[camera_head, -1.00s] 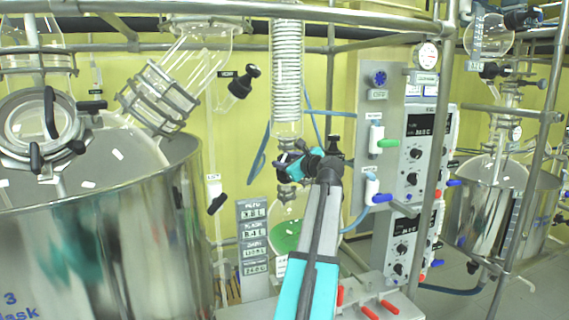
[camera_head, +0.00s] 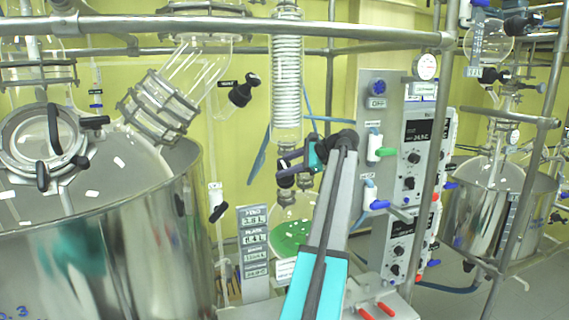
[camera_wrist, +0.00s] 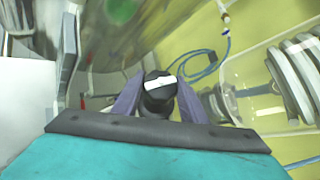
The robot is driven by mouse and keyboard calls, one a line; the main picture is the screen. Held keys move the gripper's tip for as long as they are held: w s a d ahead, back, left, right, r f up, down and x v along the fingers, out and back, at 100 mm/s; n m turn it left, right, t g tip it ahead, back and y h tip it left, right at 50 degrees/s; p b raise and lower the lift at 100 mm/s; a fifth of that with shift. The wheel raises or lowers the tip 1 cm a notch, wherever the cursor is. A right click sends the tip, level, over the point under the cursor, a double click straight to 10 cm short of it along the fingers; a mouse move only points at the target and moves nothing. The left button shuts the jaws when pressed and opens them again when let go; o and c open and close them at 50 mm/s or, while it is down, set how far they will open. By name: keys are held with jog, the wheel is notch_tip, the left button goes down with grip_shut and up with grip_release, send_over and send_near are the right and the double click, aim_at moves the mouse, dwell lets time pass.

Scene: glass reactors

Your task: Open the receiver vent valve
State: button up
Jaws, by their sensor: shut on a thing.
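My gripper (camera_wrist: 159,95) is shut on a black valve knob (camera_wrist: 158,100) with a white mark on its top. The dark purple fingers lie on both sides of it in the wrist view. In the head view my gripper (camera_head: 283,168) reaches in from the right, below the coiled glass condenser (camera_head: 287,80) and just above the receiver flask (camera_head: 291,236) with green liquid. The fingers and arm partly hide the valve and the flask neck there. The knob's label is too small to read.
A control panel (camera_head: 376,106) with green and blue handled valves stands close right of my arm. A large steel vessel (camera_head: 110,255) fills the left. A horizontal frame rail (camera_head: 230,25) crosses above. Another black-knobbed valve (camera_head: 240,92) hangs left of the condenser.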

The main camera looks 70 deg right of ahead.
aim_at(285, 163)
jog(key=shift+f+n+g+y, duration=0.1)
jog(key=shift+n+g+y, duration=0.2)
jog(key=shift+n, duration=0.1)
jog(key=o, duration=1.1)
jog(key=shift+c, duration=0.2)
jog(key=shift+d+r+b, duration=0.1)
jog(key=shift+r+b, duration=0.45)
jog(key=shift+r, duration=1.1)
jog(key=shift+s+a+r, duration=0.2)
jog(key=shift+a, duration=0.45)
jog(key=s+a+r+b, duration=0.1)
jog(key=s+a+b, duration=0.2)
jog(key=a, duration=1)
jog(key=shift+s+a+r, duration=0.2)
jog(key=shift+s+a, duration=0.2)
jog(key=shift+s, duration=0.8)
